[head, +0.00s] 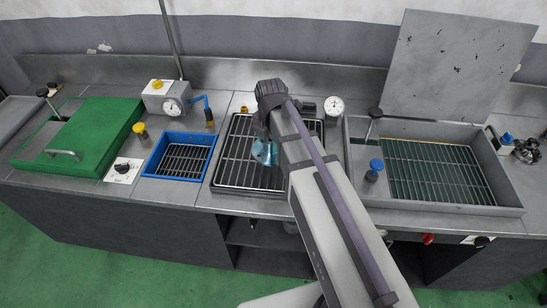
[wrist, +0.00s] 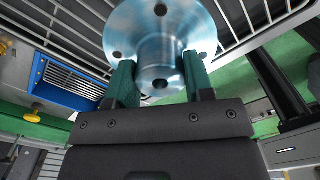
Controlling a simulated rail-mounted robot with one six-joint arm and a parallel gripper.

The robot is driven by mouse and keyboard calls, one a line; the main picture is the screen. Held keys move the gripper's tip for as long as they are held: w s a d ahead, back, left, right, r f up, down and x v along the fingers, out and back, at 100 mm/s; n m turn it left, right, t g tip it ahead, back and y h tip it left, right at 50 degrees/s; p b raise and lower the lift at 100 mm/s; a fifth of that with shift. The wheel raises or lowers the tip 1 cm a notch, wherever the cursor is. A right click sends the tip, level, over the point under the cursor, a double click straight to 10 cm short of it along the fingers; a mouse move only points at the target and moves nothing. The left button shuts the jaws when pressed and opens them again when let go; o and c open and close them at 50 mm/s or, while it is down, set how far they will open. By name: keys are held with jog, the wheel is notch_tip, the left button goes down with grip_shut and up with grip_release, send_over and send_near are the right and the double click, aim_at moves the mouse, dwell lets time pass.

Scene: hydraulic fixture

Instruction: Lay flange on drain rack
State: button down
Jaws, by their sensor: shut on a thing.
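The flange (wrist: 160,35) is a shiny blue-grey metal disc with bolt holes and a hub. In the wrist view my gripper (wrist: 160,85) is shut on its hub, with a green finger on each side. In the head view the flange (head: 265,152) shows beside my arm, over the drain rack (head: 232,160). The rack is a dark wire grid in the middle of the counter, partly hidden by my arm. Rack bars (wrist: 245,20) show close behind the flange in the wrist view. I cannot tell whether the flange touches the bars.
A blue-rimmed basin (head: 180,155) is left of the rack, and a green lidded tank (head: 85,135) is further left. A grated tank (head: 435,170) with a raised lid (head: 455,65) is on the right.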

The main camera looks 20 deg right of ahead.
aim_at(271, 152)
notch_tip(271, 152, down, 6)
jog(key=b, duration=0.4)
jog(key=shift+r, duration=0.2)
jog(key=shift+r+p, duration=0.3)
jog(key=shift+f, duration=0.2)
jog(key=c, duration=0.5)
grip_release()
